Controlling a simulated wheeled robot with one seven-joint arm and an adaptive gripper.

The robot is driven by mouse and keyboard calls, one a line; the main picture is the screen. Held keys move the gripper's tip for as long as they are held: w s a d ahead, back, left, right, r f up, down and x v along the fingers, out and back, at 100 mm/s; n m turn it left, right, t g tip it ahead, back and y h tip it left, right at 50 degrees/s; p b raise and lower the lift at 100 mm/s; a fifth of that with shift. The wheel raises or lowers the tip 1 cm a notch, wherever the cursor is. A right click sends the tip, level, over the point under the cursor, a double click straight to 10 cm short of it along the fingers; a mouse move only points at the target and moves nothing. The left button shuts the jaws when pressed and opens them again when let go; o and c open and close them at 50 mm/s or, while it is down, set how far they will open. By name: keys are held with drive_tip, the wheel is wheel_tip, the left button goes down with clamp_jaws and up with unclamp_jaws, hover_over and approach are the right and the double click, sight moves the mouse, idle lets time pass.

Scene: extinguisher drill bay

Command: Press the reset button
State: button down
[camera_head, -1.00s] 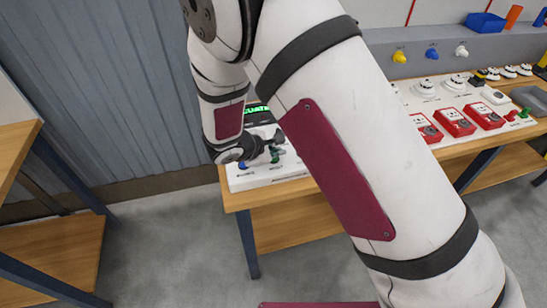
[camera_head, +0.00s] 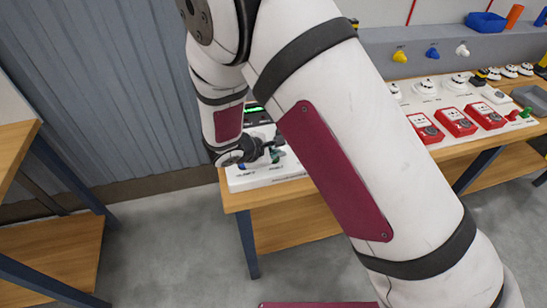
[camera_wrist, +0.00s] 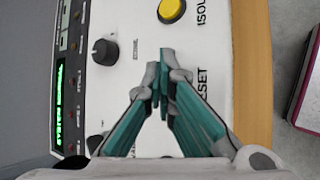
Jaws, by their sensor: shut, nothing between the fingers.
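The white control panel (camera_head: 245,182) stands on the wooden bench and also fills much of the wrist view (camera_wrist: 140,22). Its RESET label (camera_wrist: 203,92) shows just right of my fingertips in the wrist view. My gripper (camera_wrist: 162,86) is shut and empty, with its teal fingers pointing at the spot beside that label. The reset button itself is hidden behind the fingertips, so I cannot tell whether they touch it. In the head view my gripper (camera_head: 276,150) is low over the panel. The green display (camera_wrist: 60,104) appears to read "SYSTEM NORMAL".
A yellow button (camera_wrist: 171,10) by the "ISOL" label and a black knob (camera_wrist: 104,52) are close to my fingers. Red call boxes (camera_head: 456,121) and white detectors (camera_head: 425,86) stand farther right on the bench (camera_head: 300,220). Another wooden table (camera_head: 45,240) is at left.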

sight(275, 160)
idle(0.4)
drive_tip(key=shift+r+p, duration=0.3)
drive_tip(key=shift+r, duration=0.55)
drive_tip(key=shift+r+p, duration=0.85)
drive_tip(key=shift+r, duration=1.65)
